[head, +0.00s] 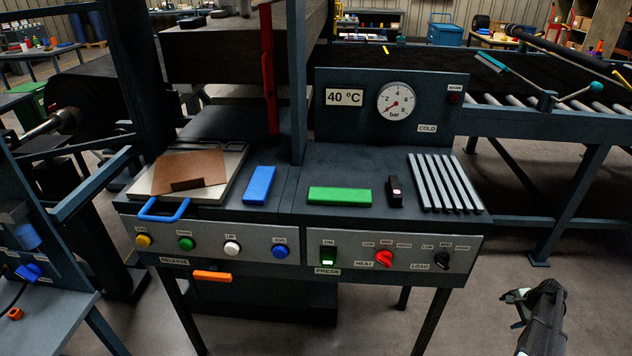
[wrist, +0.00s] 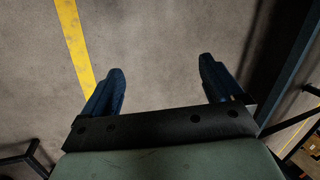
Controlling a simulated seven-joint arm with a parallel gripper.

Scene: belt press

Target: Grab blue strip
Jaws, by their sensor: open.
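The blue strip (head: 259,185) is a short flat bar lying on the dark bench top of the press, between the metal plate at left and the green strip. My gripper (head: 518,306) is at the lower right in the head view, out past the bench's right front, well apart from the strip. In the wrist view my gripper (wrist: 160,88) has its two dark blue fingers spread wide with nothing between them.
A green strip (head: 339,196), a small black block (head: 395,191) and a ribbed rack (head: 445,183) lie right of the blue strip. A metal plate (head: 226,176) with a brown sheet (head: 190,172) and blue handle (head: 163,213) is at left. A dark upright post (head: 297,90) stands behind.

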